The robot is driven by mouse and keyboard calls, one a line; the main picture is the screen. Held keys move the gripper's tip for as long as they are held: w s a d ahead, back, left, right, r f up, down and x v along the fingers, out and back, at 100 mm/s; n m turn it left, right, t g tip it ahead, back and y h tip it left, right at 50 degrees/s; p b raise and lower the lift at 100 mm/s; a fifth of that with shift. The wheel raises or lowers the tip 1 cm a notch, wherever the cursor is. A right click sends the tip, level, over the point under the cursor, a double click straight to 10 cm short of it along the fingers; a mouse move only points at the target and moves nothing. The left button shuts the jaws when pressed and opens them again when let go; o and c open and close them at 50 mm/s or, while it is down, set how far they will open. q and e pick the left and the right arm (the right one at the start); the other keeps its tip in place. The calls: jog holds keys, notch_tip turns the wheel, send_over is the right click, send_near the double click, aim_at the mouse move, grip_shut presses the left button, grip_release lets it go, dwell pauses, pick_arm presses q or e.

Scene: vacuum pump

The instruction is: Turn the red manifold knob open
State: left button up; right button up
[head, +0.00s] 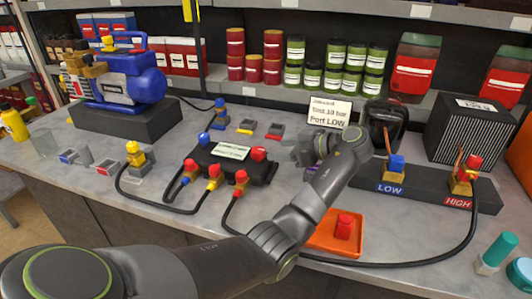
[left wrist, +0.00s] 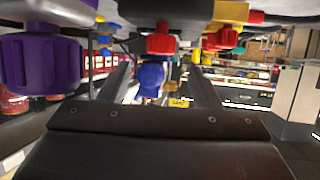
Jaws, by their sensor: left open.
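The red manifold knob (head: 258,153) sits at the right end of the black manifold (head: 230,162), which has a white label on top. My left arm reaches in from the lower left. Its gripper (head: 298,153) is to the right of the red knob, apart from it and facing left. In the left wrist view the scene is upside down; the gripper (left wrist: 160,70) is open and empty. A red knob (left wrist: 160,40), probably the manifold's, shows between and beyond the fingers. A purple knob (left wrist: 40,65) is close at the picture's left. My right gripper is not in view.
A blue knob (head: 204,139) is at the manifold's left, with hoses along its front. An orange tray (head: 322,242) holds a red fitting (head: 344,227). A black base (head: 415,193) marked LOW and HIGH stands right. The blue pump (head: 130,80) stands at back left.

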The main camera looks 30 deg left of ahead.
pick_arm(q)
jog(key=p+v, duration=0.7)
jog(key=v, duration=0.1)
jog(key=shift+d, duration=0.35)
jog(key=shift+r, duration=0.15)
